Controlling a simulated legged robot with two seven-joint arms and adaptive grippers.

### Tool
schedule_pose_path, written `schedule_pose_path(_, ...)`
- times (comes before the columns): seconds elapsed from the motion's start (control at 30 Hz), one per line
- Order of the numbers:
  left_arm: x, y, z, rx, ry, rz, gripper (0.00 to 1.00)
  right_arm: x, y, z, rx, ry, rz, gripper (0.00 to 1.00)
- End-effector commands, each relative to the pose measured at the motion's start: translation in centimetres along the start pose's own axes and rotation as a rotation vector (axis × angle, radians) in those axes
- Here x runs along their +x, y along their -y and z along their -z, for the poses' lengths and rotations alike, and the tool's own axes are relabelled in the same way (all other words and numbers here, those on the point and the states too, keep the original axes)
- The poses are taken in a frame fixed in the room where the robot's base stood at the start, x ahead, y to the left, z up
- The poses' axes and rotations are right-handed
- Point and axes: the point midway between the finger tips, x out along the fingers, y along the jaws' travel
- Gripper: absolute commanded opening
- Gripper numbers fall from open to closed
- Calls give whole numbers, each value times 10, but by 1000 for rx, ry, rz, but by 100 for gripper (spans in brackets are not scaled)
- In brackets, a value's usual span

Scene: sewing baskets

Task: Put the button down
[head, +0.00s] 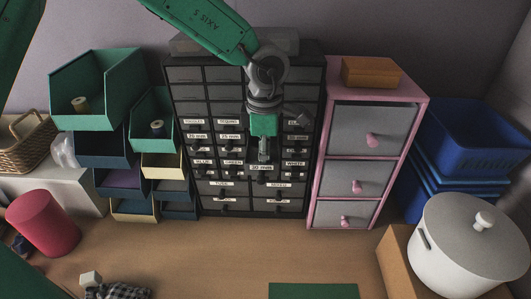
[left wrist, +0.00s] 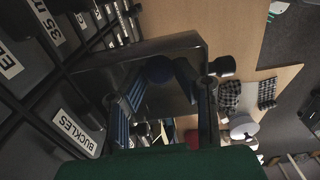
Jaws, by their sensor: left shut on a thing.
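My left gripper (head: 264,155) points down in front of the dark drawer cabinet (head: 184,75), over its middle columns. In the left wrist view its two fingers (left wrist: 168,105) are closed on a small, dark, round thing, seemingly the button (left wrist: 186,78). The button is in shadow, and I cannot make out its details. In the head view the gripper hides it. A dark, pulled-out drawer (left wrist: 180,45) shows right beyond the fingertips in the left wrist view. I cannot tell whether the button touches it. My right gripper is not in view.
A pink-framed drawer unit (head: 314,140) stands right of the cabinet, with a brown box (head: 371,72) on top. Stacked green and dark bins (head: 98,100) stand to the left.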

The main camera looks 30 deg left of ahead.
Motion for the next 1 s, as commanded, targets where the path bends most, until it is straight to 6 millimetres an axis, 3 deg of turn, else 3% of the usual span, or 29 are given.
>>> schedule_pose_path(0.17, 3, -1, 2, -1, 1, 3, 11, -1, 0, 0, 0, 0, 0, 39)
schedule_pose_path(0.2, 3, -2, 2, -1, 2, 2, 34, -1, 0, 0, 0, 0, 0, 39)
schedule_pose_path(0.6, -1, 0, 0, -1, -3, 1, 34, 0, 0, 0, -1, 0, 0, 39)
schedule_pose_path(0.77, -25, -1, 0, -2, 2, -1, 34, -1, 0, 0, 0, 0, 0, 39)
schedule_pose_path(1.0, -78, -1, 0, -2, 3, -2, 34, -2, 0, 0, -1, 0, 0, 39)
